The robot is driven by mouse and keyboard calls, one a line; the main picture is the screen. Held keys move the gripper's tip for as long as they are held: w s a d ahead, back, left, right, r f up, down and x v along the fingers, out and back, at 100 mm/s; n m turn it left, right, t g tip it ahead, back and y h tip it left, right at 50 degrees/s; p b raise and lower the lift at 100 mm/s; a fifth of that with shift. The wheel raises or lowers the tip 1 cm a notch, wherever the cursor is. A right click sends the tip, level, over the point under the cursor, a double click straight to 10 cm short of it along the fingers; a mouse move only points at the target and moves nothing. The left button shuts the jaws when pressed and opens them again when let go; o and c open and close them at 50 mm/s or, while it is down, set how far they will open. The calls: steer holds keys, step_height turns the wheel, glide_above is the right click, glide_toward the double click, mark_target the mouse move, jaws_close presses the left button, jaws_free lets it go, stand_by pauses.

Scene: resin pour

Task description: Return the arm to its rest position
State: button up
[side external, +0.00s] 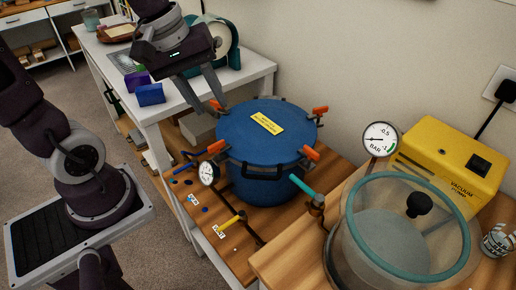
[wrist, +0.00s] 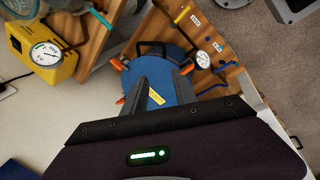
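My gripper (side external: 213,106) hangs above the back left of a blue lidded pot (side external: 240,130) in the side view. Its two grey fingers are apart and nothing shows between them. In the wrist view the open gripper (wrist: 160,68) points toward the same pot (wrist: 164,62), and its fingers hide part of the lid. The lid is on, with a yellow label (side external: 267,123) and orange-handled clamps around the rim. Whether the fingertips touch the pot cannot be told, but they appear above it.
A clear chamber (side external: 372,250) with a teal rim, a yellow vacuum pump (side external: 450,150) and a gauge (side external: 381,139) stand at right. A smaller gauge (side external: 208,174) and valves sit before the pot. A white table (side external: 180,100) holding blue and purple boxes is behind left.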

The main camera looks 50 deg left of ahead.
steer(key=s+d+r+m+t+y, duration=0.1)
steer(key=s+d+r+m+t, duration=0.1)
steer(key=s+m, duration=0.7)
step_height(320, 180, up, 2)
steer(key=shift+s+d+r+m, duration=0.15)
steer(key=shift+s+d+m, duration=0.35)
steer(key=shift+m, duration=0.6)
steer(key=shift+w+d, duration=0.1)
